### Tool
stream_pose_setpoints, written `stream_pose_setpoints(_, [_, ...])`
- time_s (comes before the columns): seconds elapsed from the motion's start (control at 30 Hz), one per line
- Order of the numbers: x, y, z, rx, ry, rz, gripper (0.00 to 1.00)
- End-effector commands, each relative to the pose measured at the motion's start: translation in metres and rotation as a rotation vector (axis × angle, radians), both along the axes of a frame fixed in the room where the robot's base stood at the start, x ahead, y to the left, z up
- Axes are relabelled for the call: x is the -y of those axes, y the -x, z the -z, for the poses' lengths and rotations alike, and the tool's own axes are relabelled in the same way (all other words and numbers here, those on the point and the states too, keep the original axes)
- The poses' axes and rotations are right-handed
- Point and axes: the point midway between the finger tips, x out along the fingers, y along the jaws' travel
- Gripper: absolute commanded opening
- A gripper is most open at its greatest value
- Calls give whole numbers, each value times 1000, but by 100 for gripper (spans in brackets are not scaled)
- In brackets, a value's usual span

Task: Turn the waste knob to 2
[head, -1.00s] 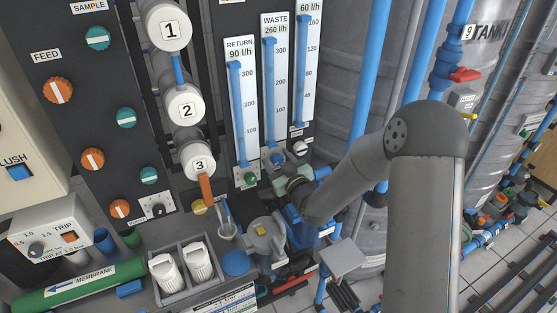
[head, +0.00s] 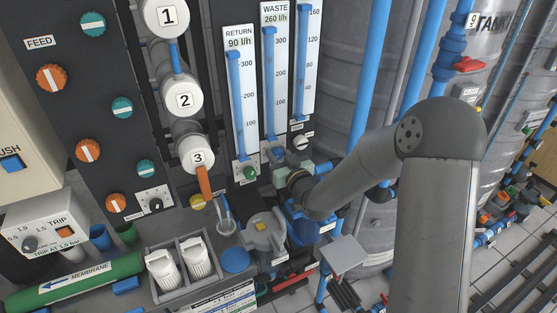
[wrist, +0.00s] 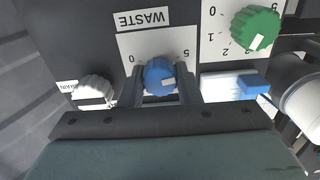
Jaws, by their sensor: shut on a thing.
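The waste knob (wrist: 160,75) is blue with a white pointer mark, under the "WASTE" label (wrist: 146,18), which is upside down in the wrist view. Its dial plate shows 0 at left and 5 at right; the white mark sits toward the knob's lower right. My gripper (wrist: 160,82) has one dark finger on each side of the knob and is shut on it. The digit at the mark cannot be read. In the head view the waste knob (head: 277,154) shows small below the WASTE flow tube (head: 273,80), which reads 260 l/h, with my gripper just below it.
A green knob (wrist: 255,28) is at right and a white knob (wrist: 95,90) at left of the waste knob in the wrist view. A blue-and-white block (wrist: 235,86) is close right. In the head view, a grey lidded housing (head: 264,233) stands below my gripper.

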Motion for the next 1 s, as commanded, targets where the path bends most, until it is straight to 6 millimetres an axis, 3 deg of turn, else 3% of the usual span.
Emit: stream_pose_setpoints(1.0, [2, -1, 2, -468, -843, 3, 8])
